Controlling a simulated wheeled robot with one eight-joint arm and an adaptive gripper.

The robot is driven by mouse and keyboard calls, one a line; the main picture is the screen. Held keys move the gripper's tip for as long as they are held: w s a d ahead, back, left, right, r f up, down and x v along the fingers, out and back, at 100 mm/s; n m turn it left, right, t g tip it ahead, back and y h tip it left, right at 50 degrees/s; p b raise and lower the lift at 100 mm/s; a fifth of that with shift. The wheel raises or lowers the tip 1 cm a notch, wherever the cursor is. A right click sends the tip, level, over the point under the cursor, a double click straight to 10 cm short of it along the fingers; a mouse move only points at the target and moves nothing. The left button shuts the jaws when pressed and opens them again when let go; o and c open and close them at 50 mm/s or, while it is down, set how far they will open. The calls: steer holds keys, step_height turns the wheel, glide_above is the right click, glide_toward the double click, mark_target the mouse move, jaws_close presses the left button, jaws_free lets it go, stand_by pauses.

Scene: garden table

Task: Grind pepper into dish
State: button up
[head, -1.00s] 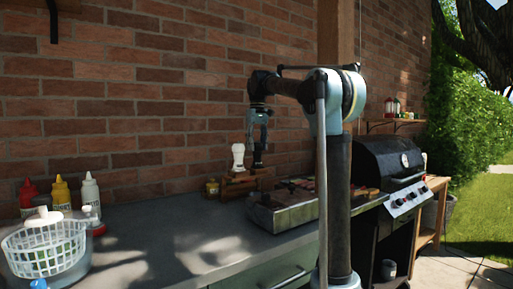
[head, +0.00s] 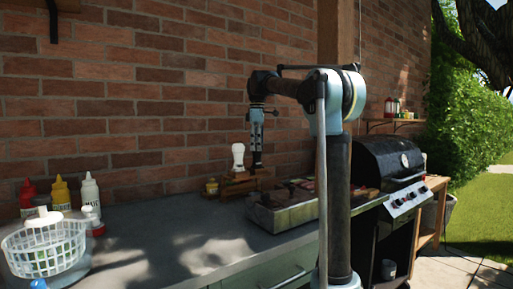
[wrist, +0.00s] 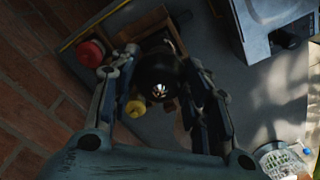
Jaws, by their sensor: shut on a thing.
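A dark pepper mill (head: 257,159) stands upright at the wooden rack (head: 236,188) by the brick wall. My gripper (head: 257,145) points down over it and is shut on its upper part. In the wrist view the mill's round dark top (wrist: 157,82), with a bright spot on it, sits between my two fingers. A white mill (head: 238,157) stands just to the left, apart from my gripper. A metal tray (head: 283,216) with food in it lies on the counter to the right; I cannot tell whether it is the dish.
Red (head: 27,196), yellow (head: 62,193) and white (head: 90,194) bottles stand at the far left behind a white basket (head: 45,252). A small yellow-topped jar (head: 212,187) is beside the rack. A grill (head: 389,168) stands on the right. The middle of the counter (head: 170,245) is clear.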

steer(key=shift+n, duration=1.1)
steer(key=o, duration=1.1)
steer(key=shift+c, duration=0.2)
step_height(320, 180, up, 12)
